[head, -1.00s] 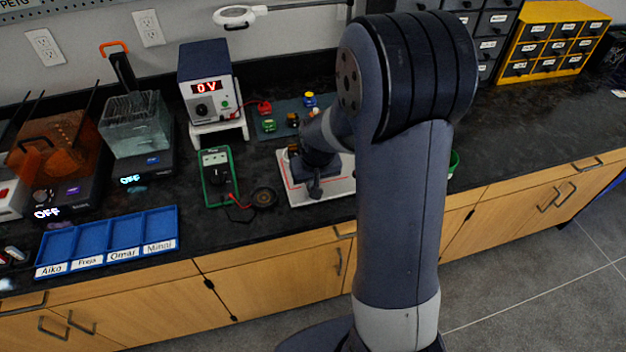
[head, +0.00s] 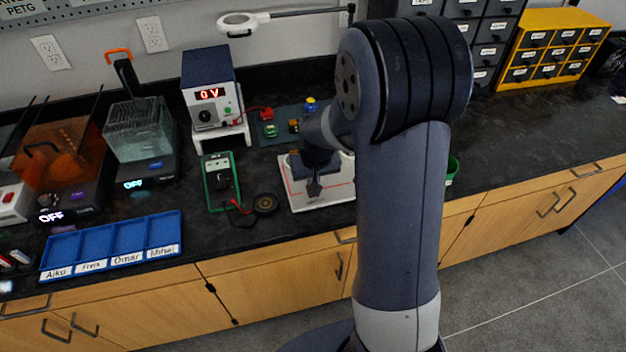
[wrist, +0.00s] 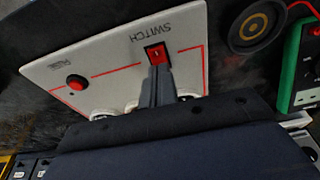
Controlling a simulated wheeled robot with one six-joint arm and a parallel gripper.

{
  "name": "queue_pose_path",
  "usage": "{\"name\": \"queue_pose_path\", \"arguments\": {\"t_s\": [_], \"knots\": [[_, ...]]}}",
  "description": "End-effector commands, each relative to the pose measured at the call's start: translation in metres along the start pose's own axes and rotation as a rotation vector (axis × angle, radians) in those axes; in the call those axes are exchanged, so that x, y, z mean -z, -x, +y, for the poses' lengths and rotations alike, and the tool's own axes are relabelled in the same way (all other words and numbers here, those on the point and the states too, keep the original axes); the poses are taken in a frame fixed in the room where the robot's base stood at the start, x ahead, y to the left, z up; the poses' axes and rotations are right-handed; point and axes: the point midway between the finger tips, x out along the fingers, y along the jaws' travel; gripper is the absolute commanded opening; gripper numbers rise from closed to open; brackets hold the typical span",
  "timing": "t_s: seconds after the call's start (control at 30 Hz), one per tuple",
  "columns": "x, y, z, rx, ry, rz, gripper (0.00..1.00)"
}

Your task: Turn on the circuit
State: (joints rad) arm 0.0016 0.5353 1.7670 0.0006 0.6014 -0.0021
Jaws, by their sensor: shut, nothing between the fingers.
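A white circuit board (head: 338,192) with red printed lines lies on the black bench, partly hidden by my arm in the head view. In the wrist view the board (wrist: 110,60) carries a red rocker switch (wrist: 156,50) labelled SWITCH, with a small white mark on it. A round red part (wrist: 75,82) sits farther left on the board. My gripper (wrist: 156,72) is shut and empty, with its fingertips at the lower edge of the switch. I cannot tell whether they touch it. In the head view my gripper (head: 314,188) is over the board.
A power supply (head: 208,95) showing 0 V stands behind on a white stand. A green multimeter (head: 220,182) and a round black part (head: 265,203) lie left of the board. A blue labelled tray (head: 110,243) is at the front left. Bench right of my arm is mostly clear.

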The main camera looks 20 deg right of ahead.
Motion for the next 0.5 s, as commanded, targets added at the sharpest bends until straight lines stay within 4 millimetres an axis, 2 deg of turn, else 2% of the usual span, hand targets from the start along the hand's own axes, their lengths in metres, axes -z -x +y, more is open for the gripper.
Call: {"name": "queue_pose_path", "arguments": {"t_s": [0.03,0.17,0.27,0.5], "knots": [[0.003,0.012,0.0,0.0,0.0,0.002,0.0],[0.009,0.035,0.0,0.0,0.0,0.004,0.0],[0.005,0.046,0.0,0.0,0.0,0.007,0.0],[-0.006,0.086,0.0,0.0,0.0,0.007,0.0]]}}
